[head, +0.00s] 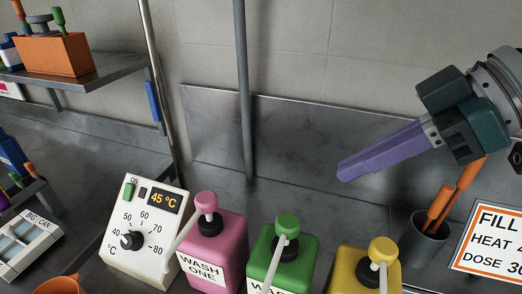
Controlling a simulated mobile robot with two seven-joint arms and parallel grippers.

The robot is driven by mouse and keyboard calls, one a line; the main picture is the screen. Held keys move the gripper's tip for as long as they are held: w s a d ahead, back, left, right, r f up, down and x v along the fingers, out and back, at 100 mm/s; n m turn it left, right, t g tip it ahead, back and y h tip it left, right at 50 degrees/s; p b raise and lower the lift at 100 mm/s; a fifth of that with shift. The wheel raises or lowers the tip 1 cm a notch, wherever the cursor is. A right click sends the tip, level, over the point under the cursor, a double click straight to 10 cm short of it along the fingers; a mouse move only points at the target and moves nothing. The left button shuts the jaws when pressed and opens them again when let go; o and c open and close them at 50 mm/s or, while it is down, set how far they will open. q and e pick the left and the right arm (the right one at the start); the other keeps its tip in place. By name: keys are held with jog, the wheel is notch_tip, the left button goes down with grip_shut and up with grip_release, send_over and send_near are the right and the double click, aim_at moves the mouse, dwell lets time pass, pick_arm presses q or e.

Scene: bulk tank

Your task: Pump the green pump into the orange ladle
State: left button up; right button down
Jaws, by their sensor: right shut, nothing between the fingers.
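The green pump (287,224) sits on top of a green container (258,261), with a pale spout reaching toward the front. The container's label is cut off by the bottom edge. My right gripper (344,172), with purple fingers, comes in from the right. It is shut and empty, above and to the right of the green pump, apart from it. An orange curved rim (58,285) shows at the bottom left, mostly cut off; I cannot tell whether it is the ladle. My left gripper is not in view.
A pink container (222,236) with a pink pump stands left of the green one, a yellow pump (382,251) right. A temperature box (146,231) reads 45 °C. A dark cup (425,246) holds orange handles. A vertical pipe (243,90) stands behind.

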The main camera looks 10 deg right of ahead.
jog(key=p, duration=0.1)
send_over(299, 224)
notch_tip(299, 224, down, 5)
jog(key=shift+s+d+f, duration=0.1)
jog(key=shift+f, duration=1)
jog(key=shift+d+f, duration=0.1)
jog(key=shift+f, duration=1)
notch_tip(299, 224, down, 3)
jog(key=b, duration=0.3)
jog(key=shift+r, duration=0.1)
